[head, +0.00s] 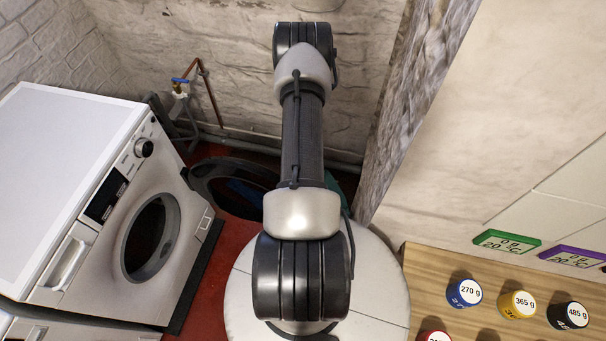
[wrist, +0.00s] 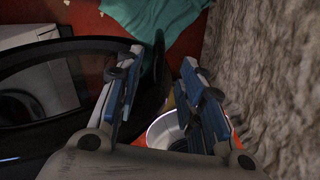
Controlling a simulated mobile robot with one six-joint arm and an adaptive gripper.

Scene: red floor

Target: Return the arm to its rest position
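My arm (head: 302,140) stretches away from my base toward the stone wall in the head view. Its far end reaches the wall area near the top, and my gripper is hidden there. In the wrist view my gripper (wrist: 162,68) is open, with its two blue-and-grey fingers apart and nothing visible held between them. A white round container (wrist: 165,130) shows partly behind the fingers; its distance is hard to tell.
A white washing machine (head: 85,190) stands at left. A dark round-rimmed object (head: 215,172) lies beside it; its rim also fills the wrist view's left (wrist: 60,45). Teal cloth (wrist: 155,15) lies on the red floor. A rough stone pillar (head: 405,110) and a wooden shelf with labelled weights (head: 465,292) are at right.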

